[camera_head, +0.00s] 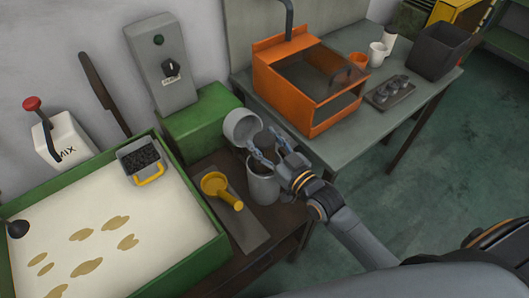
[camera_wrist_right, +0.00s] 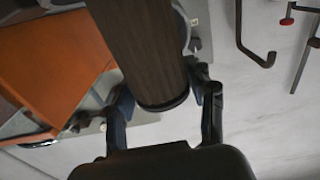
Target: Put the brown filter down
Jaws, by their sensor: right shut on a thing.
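My right gripper (camera_head: 268,146) is shut on a dark brown, round, wood-like part, which I take to be the handle of the brown filter (camera_wrist_right: 150,60). In the head view, a tilted grey round cup (camera_head: 240,127) shows just beyond the fingers; it seems to be part of the held thing, but the join is hidden. The gripper is above and slightly behind a grey open canister (camera_head: 262,187); I cannot tell whether they touch. In the wrist view the right gripper's fingers (camera_wrist_right: 165,105) flank the brown part. My left gripper is not in view.
A yellow filter with a handle (camera_head: 219,188) lies on a grey mat (camera_head: 243,231) left of the canister. A green-rimmed sand tray (camera_head: 205,262) fills the left. An orange machine (camera_head: 280,85) and cups stand on the grey table (camera_head: 408,112) behind.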

